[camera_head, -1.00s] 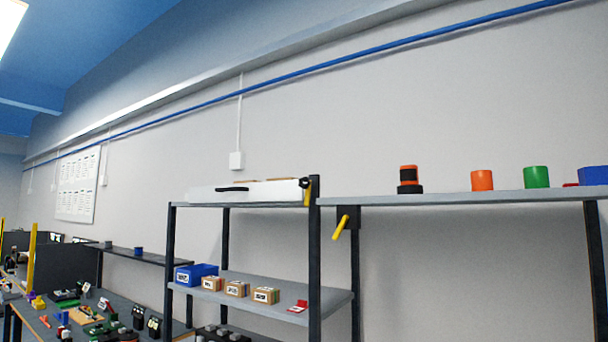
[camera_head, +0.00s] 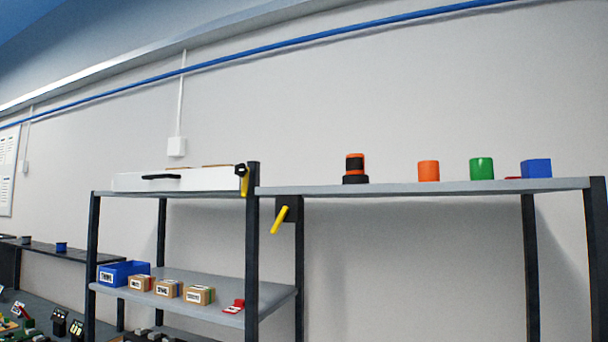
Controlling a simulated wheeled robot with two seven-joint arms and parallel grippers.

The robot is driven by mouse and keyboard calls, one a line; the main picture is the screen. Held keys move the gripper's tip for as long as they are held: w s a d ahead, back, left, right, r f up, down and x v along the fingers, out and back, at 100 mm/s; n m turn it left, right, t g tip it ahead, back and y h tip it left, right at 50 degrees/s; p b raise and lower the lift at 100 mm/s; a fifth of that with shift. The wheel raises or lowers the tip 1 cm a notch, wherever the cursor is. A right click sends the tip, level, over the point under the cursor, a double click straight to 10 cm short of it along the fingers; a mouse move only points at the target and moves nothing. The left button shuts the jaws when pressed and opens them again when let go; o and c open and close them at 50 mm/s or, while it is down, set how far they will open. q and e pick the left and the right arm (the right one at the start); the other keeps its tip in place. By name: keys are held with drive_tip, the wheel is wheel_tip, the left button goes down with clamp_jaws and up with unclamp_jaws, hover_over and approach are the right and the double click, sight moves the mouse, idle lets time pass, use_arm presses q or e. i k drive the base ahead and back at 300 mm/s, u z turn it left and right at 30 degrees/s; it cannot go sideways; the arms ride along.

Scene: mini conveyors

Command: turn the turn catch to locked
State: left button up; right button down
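A yellow lever (camera_head: 279,220) sits on a black plate (camera_head: 292,208) below the shelf top, just right of the middle post. It slants, with its lower end to the left. A second yellow handle (camera_head: 245,181) with a black knob hangs roughly upright at the right end of the white drawer-like box (camera_head: 205,179). I cannot tell which of the two is the turn catch, and no locked mark is legible. Neither of my grippers is in view.
The right shelf top (camera_head: 400,189) bears an orange-and-black stack (camera_head: 355,168), an orange cylinder (camera_head: 428,171), a green cylinder (camera_head: 481,169) and a blue block (camera_head: 536,168). The lower left shelf (camera_head: 225,313) holds a blue bin (camera_head: 123,272), small cartons (camera_head: 168,289) and a red item (camera_head: 234,306).

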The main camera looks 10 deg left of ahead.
sight(241, 170)
drive_tip(key=z, duration=0.45)
drive_tip(key=i, duration=0.7)
drive_tip(key=u, duration=0.5)
drive_tip(key=i, duration=0.8)
drive_tip(key=u, duration=0.9)
